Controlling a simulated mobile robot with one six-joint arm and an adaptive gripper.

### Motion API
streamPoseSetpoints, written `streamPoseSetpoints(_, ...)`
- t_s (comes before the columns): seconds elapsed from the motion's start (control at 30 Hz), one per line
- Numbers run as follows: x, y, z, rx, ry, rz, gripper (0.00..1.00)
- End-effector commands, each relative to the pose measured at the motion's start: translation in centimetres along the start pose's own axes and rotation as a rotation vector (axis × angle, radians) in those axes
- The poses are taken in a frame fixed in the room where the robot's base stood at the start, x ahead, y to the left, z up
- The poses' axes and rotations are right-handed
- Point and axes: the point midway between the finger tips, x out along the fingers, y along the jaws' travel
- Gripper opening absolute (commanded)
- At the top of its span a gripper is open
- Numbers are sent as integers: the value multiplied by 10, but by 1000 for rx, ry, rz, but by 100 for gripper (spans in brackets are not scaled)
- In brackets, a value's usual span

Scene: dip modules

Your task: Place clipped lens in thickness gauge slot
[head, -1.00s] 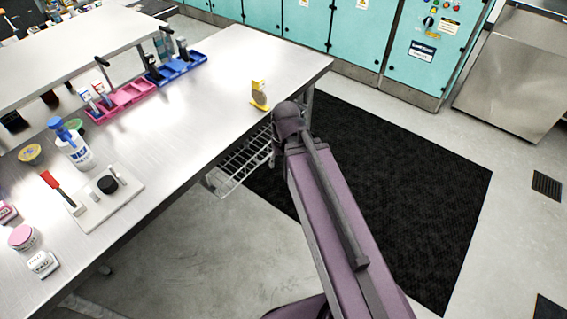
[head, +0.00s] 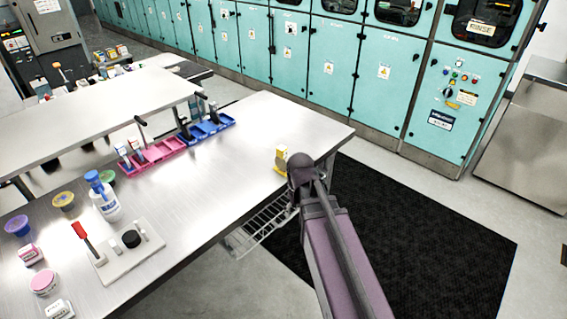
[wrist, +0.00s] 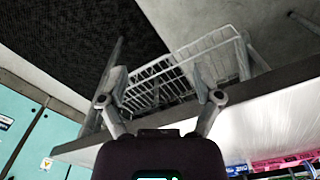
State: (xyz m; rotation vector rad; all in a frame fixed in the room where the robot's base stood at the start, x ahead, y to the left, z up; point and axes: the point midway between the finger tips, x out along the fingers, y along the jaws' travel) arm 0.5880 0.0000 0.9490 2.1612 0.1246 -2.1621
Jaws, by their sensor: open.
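A small yellow piece (head: 281,160) stands near the far right corner of the steel table (head: 240,150) in the head view. It may be the clipped lens or part of the gauge; I cannot tell, since my arm partly covers it. My gripper (wrist: 160,82) is open in the wrist view, with nothing between its fingers. It is at the table's edge, and my arm hides it in the head view. I cannot clearly pick out a thickness gauge slot.
A wire rack (wrist: 185,68) hangs below the table edge. Pink trays (head: 158,152) and blue trays (head: 212,128) hold upright pieces. A white board (head: 130,256) with a black disc and a bottle (head: 104,200) stand at left. The table between the trays and yellow piece is clear.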

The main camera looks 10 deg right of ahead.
Motion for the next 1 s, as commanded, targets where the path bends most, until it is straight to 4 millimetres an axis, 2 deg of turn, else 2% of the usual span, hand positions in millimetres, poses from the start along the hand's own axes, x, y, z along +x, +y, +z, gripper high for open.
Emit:
streamPoseSetpoints(0.03, -19, 2, -17, -22, 0, 0, 83)
streamPoseSetpoints(0.2, -50, 6, -54, -107, 0, 0, 83)
streamPoseSetpoints(0.8, -157, 19, -183, -405, 1, 0, 83)
streamPoseSetpoints(1.0, -180, 22, -213, -480, 1, 0, 83)
